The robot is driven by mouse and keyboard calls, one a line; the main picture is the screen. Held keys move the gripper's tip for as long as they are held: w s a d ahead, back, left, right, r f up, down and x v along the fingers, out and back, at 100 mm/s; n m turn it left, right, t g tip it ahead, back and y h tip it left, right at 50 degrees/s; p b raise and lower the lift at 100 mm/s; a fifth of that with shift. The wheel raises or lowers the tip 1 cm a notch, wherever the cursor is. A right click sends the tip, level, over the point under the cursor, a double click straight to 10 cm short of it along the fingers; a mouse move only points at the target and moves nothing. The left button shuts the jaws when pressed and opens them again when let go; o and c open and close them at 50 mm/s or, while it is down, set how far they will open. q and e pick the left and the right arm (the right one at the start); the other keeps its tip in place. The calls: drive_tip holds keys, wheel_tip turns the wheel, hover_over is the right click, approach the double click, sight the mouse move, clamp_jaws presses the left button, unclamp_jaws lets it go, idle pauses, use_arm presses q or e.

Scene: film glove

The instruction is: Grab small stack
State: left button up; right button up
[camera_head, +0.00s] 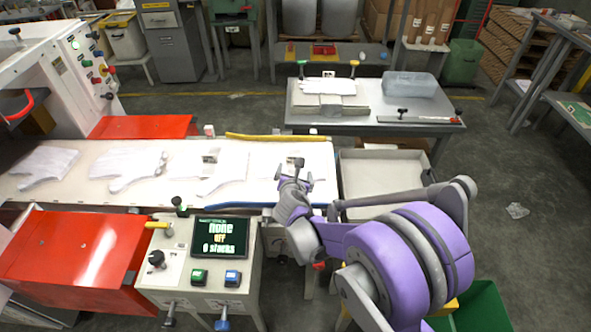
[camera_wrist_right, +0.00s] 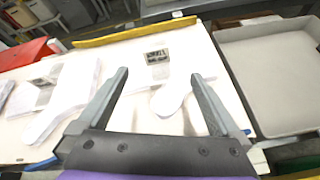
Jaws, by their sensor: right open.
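Several flat white film glove stacks lie on the white conveyor table: one at the far left (camera_head: 45,165), one in the middle (camera_head: 130,163) and one farther right (camera_head: 222,170). My right gripper (camera_head: 294,174) is over the table's right end. In the right wrist view it is open and empty, its two fingers pointing at a white glove stack (camera_wrist_right: 168,98) that shows between them. A small dark-and-metal piece (camera_wrist_right: 157,56) sits at that stack's far end. Another stack (camera_wrist_right: 75,88) lies left of the fingers. I cannot tell the fingers' height above the table. My left gripper is not in view.
A pale open bin (camera_head: 385,165) stands right of the table; its wall also shows in the right wrist view (camera_wrist_right: 245,85). A yellow strip (camera_head: 275,138) runs along the table's far edge. A control box with a screen (camera_head: 220,237) stands in front. A grey worktable (camera_head: 375,123) is behind.

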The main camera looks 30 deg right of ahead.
sight(294, 156)
drive_tip(key=w+f+n, duration=0.1)
drive_tip(key=w+d+f+n, duration=0.1)
drive_tip(key=w+n, duration=0.1)
drive_tip(key=shift+d+f+n+t, duration=0.1)
drive_tip(key=shift+n+t, duration=0.2)
drive_tip(key=shift+t, duration=0.1)
drive_tip(key=x, duration=0.3)
drive_tip(key=shift+w+d+f, duration=0.1)
drive_tip(key=shift+w+d, duration=0.05)
drive_tip(key=shift+w, duration=0.2)
drive_tip(key=shift+p+x, duration=0.35)
drive_tip(key=shift+x, duration=2.75)
drive_tip(key=shift+r, duration=0.25)
drive_tip(key=shift+c, duration=0.3)
clamp_jaws()
